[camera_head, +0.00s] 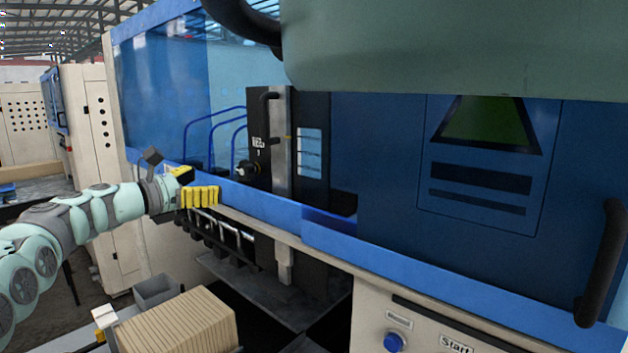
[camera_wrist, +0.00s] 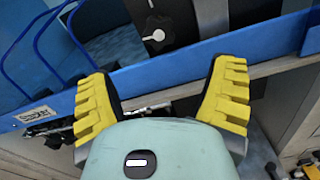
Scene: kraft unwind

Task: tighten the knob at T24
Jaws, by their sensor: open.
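A black panel (camera_head: 261,125) inside the blue machine carries a small white label (camera_head: 258,142), whose text is too small to read surely. Below the label is a black knob with a whitish pointer (camera_head: 246,170). In the wrist view a round knob with a white pointer (camera_wrist: 155,36) shows at the top, beyond my fingertips. My gripper (camera_head: 200,196) has yellow padded fingers and is at the blue rail, left of and lower than the knob. In the wrist view my gripper (camera_wrist: 162,85) is open, with nothing between its fingers and apart from the knob.
A blue rail (camera_head: 260,208) runs along the machine front, between my gripper and the panel. Blue bent tubes (camera_head: 213,125) stand left of the panel. A stack of brown boards (camera_head: 178,325) and a grey bin (camera_head: 157,291) sit below. A green rounded body fills the top right.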

